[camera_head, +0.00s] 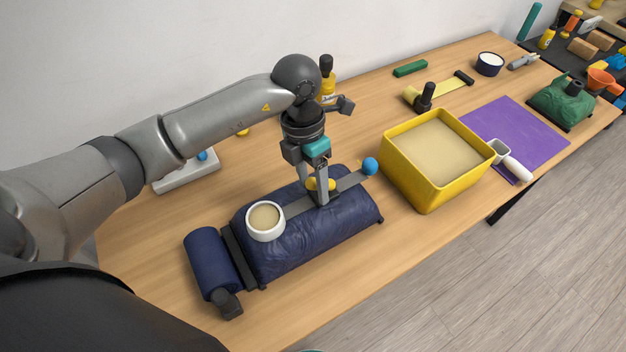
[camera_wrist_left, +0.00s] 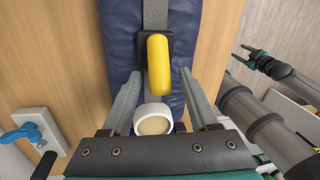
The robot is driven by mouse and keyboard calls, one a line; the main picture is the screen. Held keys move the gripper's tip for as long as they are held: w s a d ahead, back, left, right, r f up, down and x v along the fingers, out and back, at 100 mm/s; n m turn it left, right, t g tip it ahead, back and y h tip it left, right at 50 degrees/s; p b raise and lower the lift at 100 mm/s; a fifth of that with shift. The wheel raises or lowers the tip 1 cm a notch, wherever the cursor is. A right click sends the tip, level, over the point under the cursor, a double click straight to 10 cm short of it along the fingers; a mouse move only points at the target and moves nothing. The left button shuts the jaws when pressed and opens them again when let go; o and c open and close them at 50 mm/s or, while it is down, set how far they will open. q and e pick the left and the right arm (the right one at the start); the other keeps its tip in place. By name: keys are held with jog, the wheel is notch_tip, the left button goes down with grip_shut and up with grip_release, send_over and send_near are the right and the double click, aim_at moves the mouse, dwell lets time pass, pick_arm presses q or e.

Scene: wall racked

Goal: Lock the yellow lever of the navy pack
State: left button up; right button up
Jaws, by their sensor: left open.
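The navy pack (camera_head: 300,240) lies on the wooden table, with a grey strap (camera_head: 348,182) along its top. The yellow lever (camera_head: 320,184) sits on the strap and is partly hidden behind my fingers in the head view. In the left wrist view the lever (camera_wrist_left: 159,65) is a rounded yellow bar on a dark base, in line with the gap between my fingers. My left gripper (camera_head: 322,200) is open, pointing down close over the lever; contact cannot be told. My right gripper (camera_wrist_left: 254,60) shows small in the left wrist view, away from the pack; its jaw state is unclear.
A white cup (camera_head: 265,221) with beige contents stands on the pack beside my left gripper. A blue ball (camera_head: 370,166) is at the strap's far end. A yellow bin (camera_head: 440,185) stands to the right. A white block with a blue knob (camera_head: 187,174) lies behind the pack.

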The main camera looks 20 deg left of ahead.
pick_arm(q)
grip_shut()
dwell(0.4)
jog(key=shift+a+f+b, duration=0.1)
jog(key=shift+f+b, duration=0.15)
jog(key=shift+b, duration=0.2)
jog(key=shift+s+t+h+b, duration=0.15)
jog(key=shift+t+h+b, duration=0.25)
jog(key=shift+t, duration=0.2)
grip_release()
